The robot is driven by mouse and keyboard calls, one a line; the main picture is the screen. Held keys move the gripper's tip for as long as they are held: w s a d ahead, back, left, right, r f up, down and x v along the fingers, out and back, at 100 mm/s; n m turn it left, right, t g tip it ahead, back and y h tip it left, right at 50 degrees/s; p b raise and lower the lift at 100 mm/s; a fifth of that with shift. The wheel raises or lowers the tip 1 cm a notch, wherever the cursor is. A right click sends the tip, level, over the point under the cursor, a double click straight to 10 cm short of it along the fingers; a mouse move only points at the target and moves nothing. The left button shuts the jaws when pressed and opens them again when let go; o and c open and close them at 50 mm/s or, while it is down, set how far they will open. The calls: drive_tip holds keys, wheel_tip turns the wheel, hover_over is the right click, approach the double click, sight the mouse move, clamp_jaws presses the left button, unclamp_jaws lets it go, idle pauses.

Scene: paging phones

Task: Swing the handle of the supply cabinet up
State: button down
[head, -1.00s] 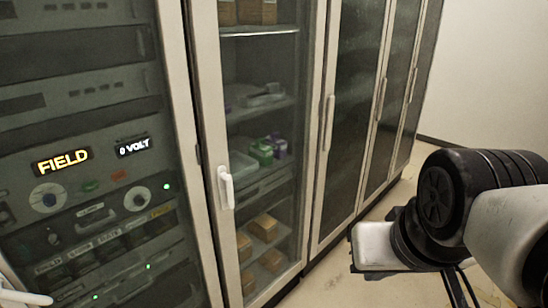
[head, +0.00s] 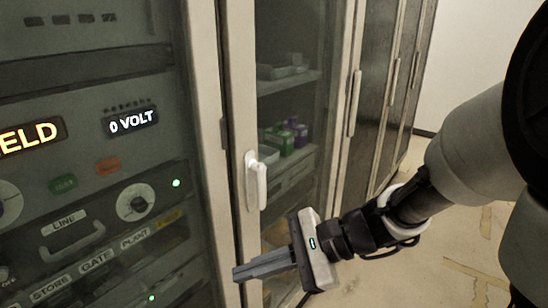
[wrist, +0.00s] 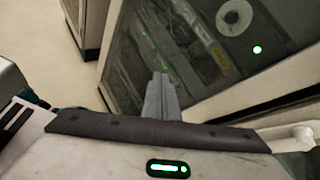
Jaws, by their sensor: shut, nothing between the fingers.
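The supply cabinet (head: 236,95) has a glass door in a pale frame, with shelves behind it. Its white handle (head: 256,182) hangs roughly upright on the left side of the door frame, its lower end pointing down. My gripper (head: 240,272) is shut and empty, in front of the cabinet and below the handle, with its fingers pointing left. The fingers do not appear to touch the handle. In the wrist view the shut fingers (wrist: 160,85) point toward the rack panel, and a white rounded piece at the right edge looks like the handle (wrist: 295,138).
A rack with a lit volt display (head: 130,121), knobs and green lamps stands close on the left. Green and purple boxes (head: 287,140) sit inside the cabinet. More dark-doored cabinets (head: 385,100) run off to the right. The floor (head: 440,265) at right is clear.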

drive_tip(key=w+d+f+m+t+y+b, duration=0.2)
drive_tip(key=w+d+m+t+b, duration=0.15)
drive_tip(key=w+m+t, duration=0.55)
drive_tip(key=m+t+b, duration=0.2)
drive_tip(key=m, duration=0.1)
approach(245, 197)
drive_tip(key=shift+b+x, duration=1.3)
drive_tip(key=shift+x, duration=1.85)
drive_tip(key=shift+s+a+r, duration=0.1)
drive_tip(key=shift+s+a, duration=0.05)
